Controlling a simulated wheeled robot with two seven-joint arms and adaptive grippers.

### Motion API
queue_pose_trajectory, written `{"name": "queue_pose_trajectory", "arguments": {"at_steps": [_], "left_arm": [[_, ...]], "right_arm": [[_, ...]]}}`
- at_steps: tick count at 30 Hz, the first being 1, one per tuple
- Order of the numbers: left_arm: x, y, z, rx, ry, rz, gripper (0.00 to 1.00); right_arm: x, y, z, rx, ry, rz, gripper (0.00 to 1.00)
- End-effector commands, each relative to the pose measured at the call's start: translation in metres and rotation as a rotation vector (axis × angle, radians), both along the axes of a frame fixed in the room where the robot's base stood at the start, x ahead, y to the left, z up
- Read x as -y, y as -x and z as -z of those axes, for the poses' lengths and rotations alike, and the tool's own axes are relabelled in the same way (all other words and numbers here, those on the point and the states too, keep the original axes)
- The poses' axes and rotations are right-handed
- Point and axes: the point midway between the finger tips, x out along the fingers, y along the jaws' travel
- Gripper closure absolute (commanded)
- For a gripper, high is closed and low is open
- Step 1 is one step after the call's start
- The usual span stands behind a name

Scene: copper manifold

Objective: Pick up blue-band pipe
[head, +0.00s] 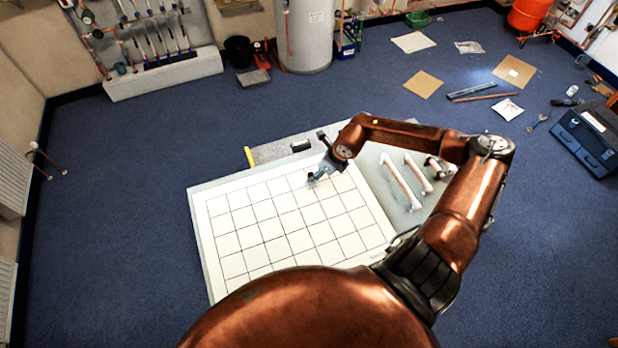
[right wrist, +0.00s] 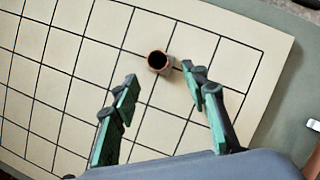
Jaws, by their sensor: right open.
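A short copper pipe (right wrist: 157,63) stands on the white grid board, its dark open end facing the camera in the right wrist view. I cannot make out a blue band on it. My right gripper (right wrist: 160,76) is open, with its green-padded fingers apart. The pipe shows just beyond and between the fingertips, nearer the right finger; I cannot tell whether they touch. In the head view my right gripper (head: 317,178) is over the upper right part of the grid board (head: 232,283), and largely hides the pipe. My left gripper is not in view.
Several copper pipes with white ends (head: 400,182) lie on the grey-green surface right of the board. A grey strip with a black item (head: 300,146) and a yellow piece (head: 249,158) lies along the far edge. The grid's left side is clear.

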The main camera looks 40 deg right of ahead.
Motion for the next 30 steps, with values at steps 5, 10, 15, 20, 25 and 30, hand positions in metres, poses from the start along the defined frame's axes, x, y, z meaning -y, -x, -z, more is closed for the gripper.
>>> {"name": "queue_pose_trajectory", "arguments": {"at_steps": [5,10,15,20,25,30], "left_arm": [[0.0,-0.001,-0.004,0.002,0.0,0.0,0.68],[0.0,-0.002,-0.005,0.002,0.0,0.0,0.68],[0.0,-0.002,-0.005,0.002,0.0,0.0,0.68],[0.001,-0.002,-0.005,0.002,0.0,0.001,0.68],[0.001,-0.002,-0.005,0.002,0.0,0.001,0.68],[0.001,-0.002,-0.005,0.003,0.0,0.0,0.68]], "right_arm": [[-0.006,-0.016,0.016,0.003,-0.005,-0.001,0.59],[-0.008,-0.026,0.036,0.0,-0.003,-0.001,0.59],[-0.008,-0.029,0.044,0.0,0.0,-0.002,0.59],[-0.008,-0.028,0.044,0.0,0.0,-0.002,0.59],[-0.008,-0.028,0.044,0.0,0.0,-0.002,0.71],[-0.008,-0.028,0.043,0.0,-0.001,-0.001,0.82]]}}
